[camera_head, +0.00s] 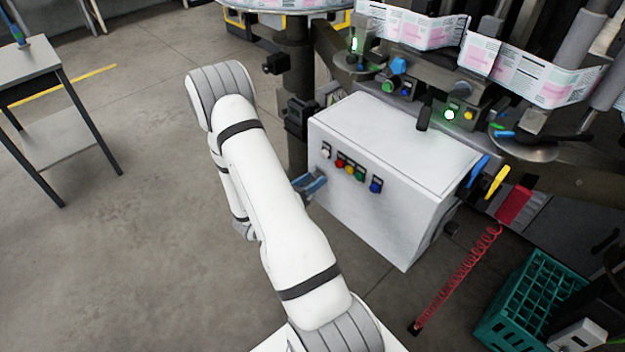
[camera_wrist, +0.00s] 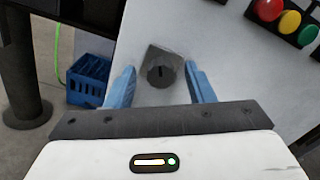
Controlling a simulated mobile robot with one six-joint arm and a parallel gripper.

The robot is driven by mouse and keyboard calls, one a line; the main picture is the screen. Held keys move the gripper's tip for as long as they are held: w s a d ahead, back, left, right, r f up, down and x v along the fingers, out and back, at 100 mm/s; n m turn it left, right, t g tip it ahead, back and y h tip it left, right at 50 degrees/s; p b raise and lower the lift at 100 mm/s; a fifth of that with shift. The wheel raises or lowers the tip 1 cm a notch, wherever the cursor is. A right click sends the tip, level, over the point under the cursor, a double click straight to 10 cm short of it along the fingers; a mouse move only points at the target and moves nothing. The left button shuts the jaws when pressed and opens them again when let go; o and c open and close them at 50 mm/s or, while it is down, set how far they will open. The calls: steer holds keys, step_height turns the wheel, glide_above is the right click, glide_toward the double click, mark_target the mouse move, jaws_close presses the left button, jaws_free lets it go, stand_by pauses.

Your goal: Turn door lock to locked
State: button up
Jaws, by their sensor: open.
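In the wrist view my gripper (camera_wrist: 162,80) is open, with one blue finger on each side of the lock. The fingers look apart from the knob, but I cannot tell how far they are from the panel. In the head view my gripper (camera_head: 312,184) is at the left side of the white cabinet (camera_head: 395,135), and the lock is hidden there. I cannot tell the lock's setting.
A row of coloured buttons (camera_head: 350,169) sits on the cabinet face; it also shows at upper right in the wrist view (camera_wrist: 290,22). A blue crate (camera_wrist: 88,80) stands left in the wrist view. A green crate (camera_head: 530,300) and red coiled hose (camera_head: 460,275) are at right.

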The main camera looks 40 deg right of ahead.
steer(key=a, duration=0.7)
steer(key=shift+s+a+b, duration=0.3)
steer(key=shift+a+b, duration=0.05)
